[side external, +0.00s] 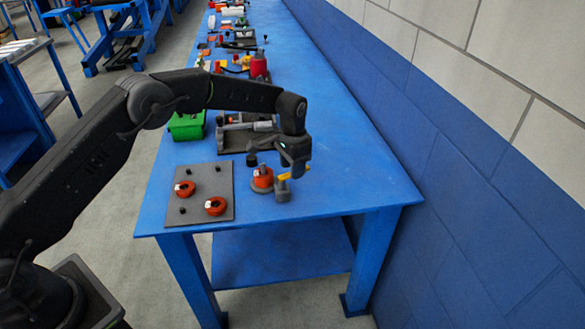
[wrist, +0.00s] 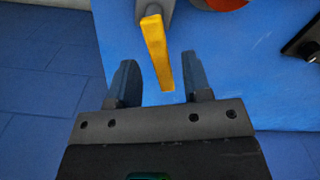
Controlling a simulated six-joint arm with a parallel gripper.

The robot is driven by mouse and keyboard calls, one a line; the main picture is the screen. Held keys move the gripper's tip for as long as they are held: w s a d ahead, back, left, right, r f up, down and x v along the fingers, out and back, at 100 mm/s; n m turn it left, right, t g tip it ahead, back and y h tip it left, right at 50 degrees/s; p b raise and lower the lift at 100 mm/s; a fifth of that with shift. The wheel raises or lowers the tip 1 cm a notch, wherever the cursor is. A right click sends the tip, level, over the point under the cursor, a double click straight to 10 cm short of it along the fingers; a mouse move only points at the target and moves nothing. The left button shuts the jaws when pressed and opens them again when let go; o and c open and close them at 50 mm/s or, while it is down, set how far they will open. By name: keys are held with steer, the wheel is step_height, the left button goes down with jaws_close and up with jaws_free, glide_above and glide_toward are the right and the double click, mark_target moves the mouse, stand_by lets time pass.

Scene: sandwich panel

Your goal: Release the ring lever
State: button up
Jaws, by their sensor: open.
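The yellow lever (side external: 285,177) sticks out from a small grey block (side external: 283,192) near the front right of the blue table. In the wrist view the lever (wrist: 157,50) points down the picture, its free end between the two fingers. My gripper (wrist: 160,62) is open around it, with visible gaps on both sides. In the side external view my gripper (side external: 297,168) is just above and beside the lever. An orange-red round part (side external: 262,178) on a grey base stands left of the lever; its edge shows in the wrist view (wrist: 225,3).
A grey panel (side external: 205,178) with red rings (side external: 215,206) and black knobs lies to the left. Behind are a dark tray (side external: 235,142), a green bin (side external: 187,127) and a red bottle (side external: 259,66). The blue table (side external: 350,160) is clear on the right, towards the wall.

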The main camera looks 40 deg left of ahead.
step_height(320, 180, up, 13)
stand_by(0.3)
steer(key=s+a+r+n+t, duration=0.2)
steer(key=s+a+r+t, duration=0.1)
steer(key=s+r, duration=1.2)
steer(key=s+a+f+n+t, duration=0.1)
steer(key=s+f, duration=0.2)
steer(key=s, duration=0.8)
steer(key=s+a+f+n+t, duration=0.1)
steer(key=s+f, duration=0.2)
steer(key=s, duration=0.8)
steer(key=shift+s+n+t, duration=0.3)
steer(key=shift+s+n, duration=0.1)
